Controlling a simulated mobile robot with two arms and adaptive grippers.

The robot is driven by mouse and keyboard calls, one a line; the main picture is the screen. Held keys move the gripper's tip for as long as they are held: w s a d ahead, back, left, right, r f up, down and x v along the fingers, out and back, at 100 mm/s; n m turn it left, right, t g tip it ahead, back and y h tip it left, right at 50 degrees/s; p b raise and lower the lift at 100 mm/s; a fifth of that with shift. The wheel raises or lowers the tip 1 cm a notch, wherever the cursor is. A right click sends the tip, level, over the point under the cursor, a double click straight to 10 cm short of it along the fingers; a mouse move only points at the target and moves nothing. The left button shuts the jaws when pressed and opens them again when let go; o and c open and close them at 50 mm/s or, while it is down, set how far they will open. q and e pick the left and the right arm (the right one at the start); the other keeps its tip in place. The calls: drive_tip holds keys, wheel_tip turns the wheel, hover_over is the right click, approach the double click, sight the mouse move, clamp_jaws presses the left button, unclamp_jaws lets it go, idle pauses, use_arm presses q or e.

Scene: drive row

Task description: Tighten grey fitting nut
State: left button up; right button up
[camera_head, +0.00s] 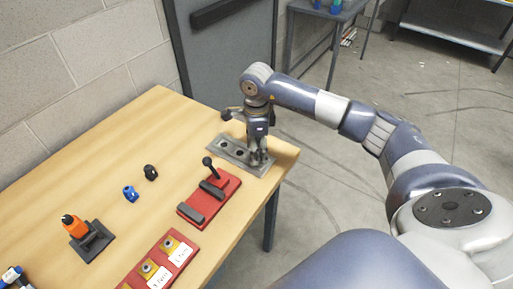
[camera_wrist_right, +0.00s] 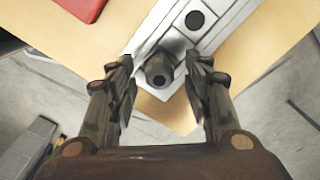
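The grey fitting nut (camera_wrist_right: 158,73) shows in the right wrist view as a dark round fitting with a hole in its end. It stands at the near end of a grey metal plate (camera_wrist_right: 228,12). In the head view this plate (camera_head: 221,145) lies at the table's right corner. My right gripper (camera_head: 259,157) points down over the plate's right end and hides most of the nut there. In the wrist view my right gripper (camera_wrist_right: 161,62) is open, its fingers on either side of the nut with gaps visible. My left gripper is not in view.
The wooden table (camera_head: 110,155) also holds a red base with a black lever (camera_head: 210,190), red labelled plates (camera_head: 160,262), an orange tool on a dark stand (camera_head: 75,226), and blue (camera_head: 130,193) and black (camera_head: 151,172) small parts. A grey door stands behind.

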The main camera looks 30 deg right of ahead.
drive_tip(key=c, duration=0.9)
drive_tip(key=shift+f+m+b, duration=0.1)
drive_tip(key=shift+m+b, duration=0.45)
drive_tip(key=shift+m, duration=0.15)
drive_tip(key=shift+m+b, duration=0.35)
drive_tip(key=shift+m, duration=0.65)
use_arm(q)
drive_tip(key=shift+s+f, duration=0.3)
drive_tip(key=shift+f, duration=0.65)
